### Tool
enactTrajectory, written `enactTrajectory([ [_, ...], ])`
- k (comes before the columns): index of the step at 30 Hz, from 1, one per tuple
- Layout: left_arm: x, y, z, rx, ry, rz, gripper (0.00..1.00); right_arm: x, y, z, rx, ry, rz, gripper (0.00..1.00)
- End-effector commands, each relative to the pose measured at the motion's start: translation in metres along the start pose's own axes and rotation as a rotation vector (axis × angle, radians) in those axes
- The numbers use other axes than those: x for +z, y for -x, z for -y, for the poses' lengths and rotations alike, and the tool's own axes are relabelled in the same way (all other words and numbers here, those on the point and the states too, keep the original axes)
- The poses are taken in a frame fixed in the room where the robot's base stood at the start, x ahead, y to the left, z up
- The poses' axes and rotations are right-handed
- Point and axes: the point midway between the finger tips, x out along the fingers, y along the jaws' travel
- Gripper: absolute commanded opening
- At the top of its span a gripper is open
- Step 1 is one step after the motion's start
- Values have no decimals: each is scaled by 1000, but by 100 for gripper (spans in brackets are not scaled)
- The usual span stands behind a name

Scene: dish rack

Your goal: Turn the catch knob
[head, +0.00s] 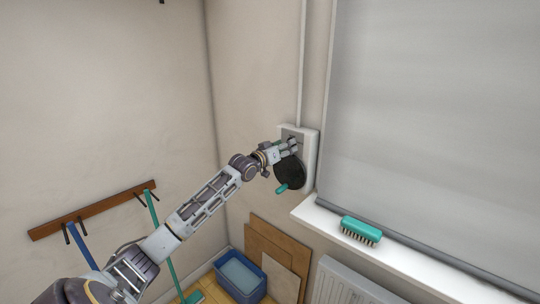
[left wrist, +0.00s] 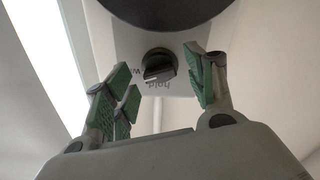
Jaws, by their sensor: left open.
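The catch knob (left wrist: 158,66) is a small dark round knob with a raised grip bar. It sits on a pale plate below a large dark disc (left wrist: 165,8) in the left wrist view, beside upside-down lettering that reads "hold". My left gripper (left wrist: 160,76) is open, its green-padded fingers to either side of the knob with gaps showing. In the head view my left gripper (head: 290,147) is at the white wall box (head: 312,155), above the dark crank disc (head: 290,174) with its teal handle (head: 283,188). The gripper hides the knob there.
A window blind (head: 430,120) and a sill with a teal brush (head: 361,230) are right of the box. A radiator (head: 345,284), leaning boards (head: 270,247) and a blue bin (head: 240,278) are below. A hook rail (head: 95,208) is on the left wall.

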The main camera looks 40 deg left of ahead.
Motion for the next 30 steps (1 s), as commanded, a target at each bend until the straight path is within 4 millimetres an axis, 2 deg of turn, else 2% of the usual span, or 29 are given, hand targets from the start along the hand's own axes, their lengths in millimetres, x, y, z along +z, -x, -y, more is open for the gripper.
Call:
enactTrajectory([
  [30, 1, 61, 0, -1, -1, 2, 55, 0, 0, 1, -1, -1, 0, 40],
])
